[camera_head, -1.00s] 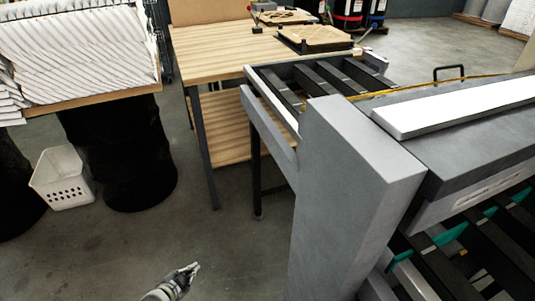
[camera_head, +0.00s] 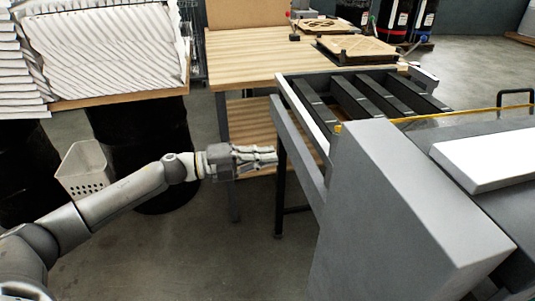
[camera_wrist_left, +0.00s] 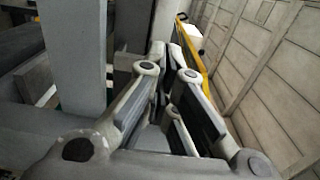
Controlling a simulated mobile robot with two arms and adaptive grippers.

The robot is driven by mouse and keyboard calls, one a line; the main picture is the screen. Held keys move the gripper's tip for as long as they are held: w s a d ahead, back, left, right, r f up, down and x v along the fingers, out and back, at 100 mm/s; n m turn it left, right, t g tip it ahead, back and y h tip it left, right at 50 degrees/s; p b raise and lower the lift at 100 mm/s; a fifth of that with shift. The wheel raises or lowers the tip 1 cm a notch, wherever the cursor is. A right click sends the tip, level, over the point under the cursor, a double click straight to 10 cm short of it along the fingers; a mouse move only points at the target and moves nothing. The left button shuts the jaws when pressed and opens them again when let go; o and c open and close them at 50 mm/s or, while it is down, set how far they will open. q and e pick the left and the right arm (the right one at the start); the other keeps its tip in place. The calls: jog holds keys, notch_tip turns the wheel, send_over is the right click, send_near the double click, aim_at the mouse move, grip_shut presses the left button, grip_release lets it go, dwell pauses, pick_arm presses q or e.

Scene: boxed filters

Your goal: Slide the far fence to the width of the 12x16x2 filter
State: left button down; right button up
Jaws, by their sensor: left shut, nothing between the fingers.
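My left gripper (camera_head: 275,157) is shut and empty. It points right in the head view, in the air left of the machine's grey side rail (camera_head: 298,150). In the left wrist view its fingers (camera_wrist_left: 166,48) come together in front of grey metal parts. The machine has a bed of dark slats (camera_head: 362,97) between a white-topped near rail (camera_head: 304,115) and a far edge with a white end piece (camera_head: 424,77). I cannot tell which part is the far fence. Tan framed filters lie on the wooden table, one nearer (camera_head: 355,49); their size cannot be read. My right gripper is not in view.
The grey machine housing (camera_head: 395,220) fills the lower right, with a white panel (camera_head: 490,160) and a yellow strip on it. The wooden table (camera_head: 262,62) stands behind. Black drums, a white basket (camera_head: 85,170) and stacked white filters (camera_head: 105,50) are at left.

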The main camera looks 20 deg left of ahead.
aim_at(318, 149)
pick_arm(q)
jog(key=p+x, duration=0.2)
jog(key=x, duration=0.7)
jog(key=shift+w+d+r, duration=0.15)
jog(key=shift+w+d, duration=0.1)
jog(key=shift+w+d+p, duration=0.35)
jog(key=shift+d+p, duration=0.05)
jog(key=shift+d, duration=0.15)
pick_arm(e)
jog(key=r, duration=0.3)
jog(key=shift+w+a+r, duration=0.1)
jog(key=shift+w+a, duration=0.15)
pick_arm(q)
jog(key=b+x, duration=0.1)
jog(key=x, duration=0.7)
jog(key=shift+w+d, duration=0.15)
jog(key=shift+d, duration=0.05)
jog(key=shift+w+d, duration=0.15)
jog(key=shift+d, duration=0.05)
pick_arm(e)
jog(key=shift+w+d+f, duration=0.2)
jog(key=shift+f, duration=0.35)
